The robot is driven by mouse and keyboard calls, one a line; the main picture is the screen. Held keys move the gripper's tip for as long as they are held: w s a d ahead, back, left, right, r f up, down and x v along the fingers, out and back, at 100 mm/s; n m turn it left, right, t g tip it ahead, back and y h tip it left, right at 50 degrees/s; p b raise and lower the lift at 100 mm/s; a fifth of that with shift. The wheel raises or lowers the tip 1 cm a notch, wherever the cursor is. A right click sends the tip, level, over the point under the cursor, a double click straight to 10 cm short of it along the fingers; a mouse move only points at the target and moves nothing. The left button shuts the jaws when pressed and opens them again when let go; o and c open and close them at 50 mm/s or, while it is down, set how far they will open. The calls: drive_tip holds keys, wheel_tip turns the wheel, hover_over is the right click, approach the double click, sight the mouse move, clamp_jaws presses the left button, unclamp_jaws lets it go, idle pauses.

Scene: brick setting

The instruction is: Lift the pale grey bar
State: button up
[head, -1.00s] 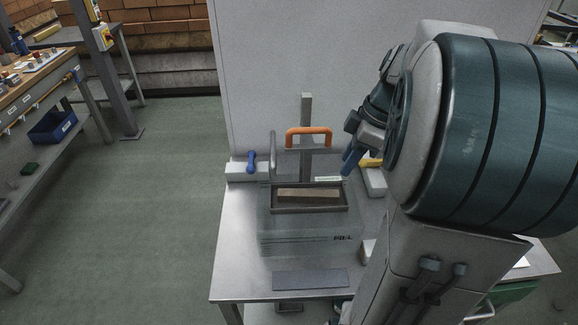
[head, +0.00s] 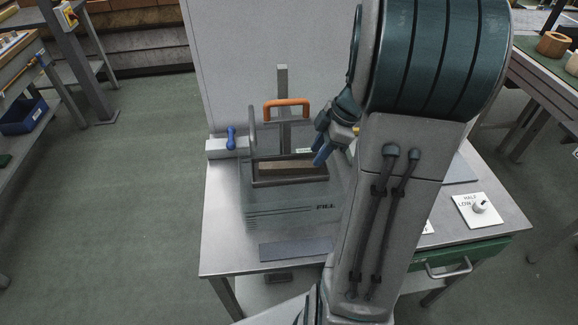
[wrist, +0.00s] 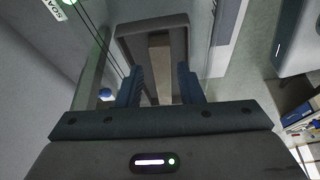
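A pale grey upright bar (head: 282,80) stands behind an orange handle (head: 287,103) at the back of the steel bench. I cannot tell whether it is the bar named. A brownish bar (head: 286,167) lies in a dark rectangular frame (head: 290,183) on a clear box marked FILL (head: 285,215). My gripper (head: 320,149) is just right of and above the frame in the head view. In the wrist view my gripper (wrist: 159,84) is open, its two blue fingers apart; the frame (wrist: 150,25) and the brownish bar (wrist: 160,68) show between and beyond them. Nothing is seen held.
A grey block (head: 222,149) with a blue handle (head: 231,138) sits left of the box. A dark flat plate (head: 296,249) lies at the bench front (head: 225,255). A white panel (head: 250,55) rises behind.

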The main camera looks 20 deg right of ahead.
sight(309, 164)
drive_tip(key=x, duration=0.4)
drive_tip(key=shift+w+a+f+p, duration=0.1)
drive_tip(key=shift+a+p, duration=0.2)
drive_tip(key=shift+p, duration=0.1)
clamp_jaws()
